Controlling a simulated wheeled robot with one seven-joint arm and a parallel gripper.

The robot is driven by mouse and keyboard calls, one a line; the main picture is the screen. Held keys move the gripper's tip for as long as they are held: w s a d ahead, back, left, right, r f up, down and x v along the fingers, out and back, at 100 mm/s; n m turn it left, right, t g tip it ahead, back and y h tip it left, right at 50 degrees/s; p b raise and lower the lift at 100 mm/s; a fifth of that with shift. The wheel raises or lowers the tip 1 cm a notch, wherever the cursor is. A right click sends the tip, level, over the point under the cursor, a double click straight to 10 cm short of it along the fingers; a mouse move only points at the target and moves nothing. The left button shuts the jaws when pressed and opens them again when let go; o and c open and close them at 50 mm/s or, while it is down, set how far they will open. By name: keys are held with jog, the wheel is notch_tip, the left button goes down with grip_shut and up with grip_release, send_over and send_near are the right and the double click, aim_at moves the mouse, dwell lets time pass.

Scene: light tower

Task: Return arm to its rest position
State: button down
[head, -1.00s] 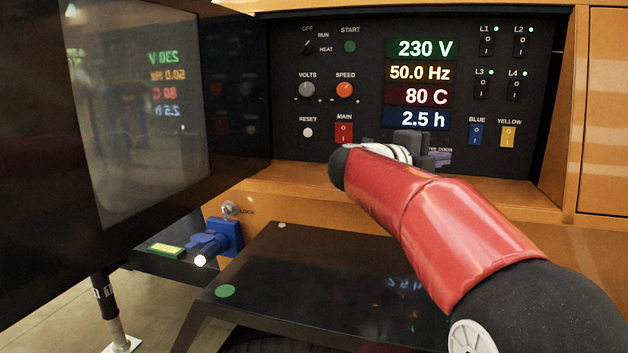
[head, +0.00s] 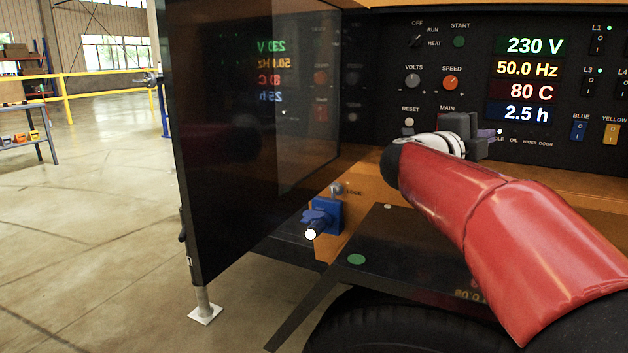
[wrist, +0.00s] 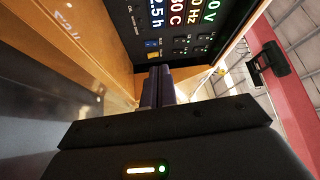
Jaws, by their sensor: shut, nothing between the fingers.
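My red and black arm (head: 500,215) reaches in from the lower right in the head view. My gripper (head: 486,136), dark grey with purplish fingers, is in front of the lower part of the black control panel (head: 385,60) and hides part of the area around the MAIN switch. In the wrist view the two fingers (wrist: 158,86) are together with nothing between them. The panel also shows beyond them, turned on its side (wrist: 150,25). Its displays read 230 V, 50.0 Hz, 80 C and 2.5 h.
A dark glossy open door (head: 235,150) stands left of the panel, mirroring the displays. A blue connector (head: 325,215) sits below the panel, near a dark surface with a green dot (head: 356,259). Free floor (head: 80,240) lies to the left, with a yellow railing (head: 100,88) behind.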

jog(key=a+r+n+t+y+p, duration=0.2)
jog(key=a+r+n+t+y, duration=0.2)
jog(key=a+n+t+y, duration=0.6)
jog(key=s+a+f+n+g+y+p, duration=0.2)
jog(key=s+a+f+n+y, duration=0.4)
jog(key=n, duration=0.4)
jog(key=s+f+n+g+p, duration=0.2)
jog(key=s+f+n+g, duration=0.6)
jog(key=s+f, duration=1.3)
jog(key=s+g, duration=0.2)
jog(key=g, duration=0.2)
jog(key=shift+s+d+p, duration=0.2)
jog(key=shift+d+p, duration=0.1)
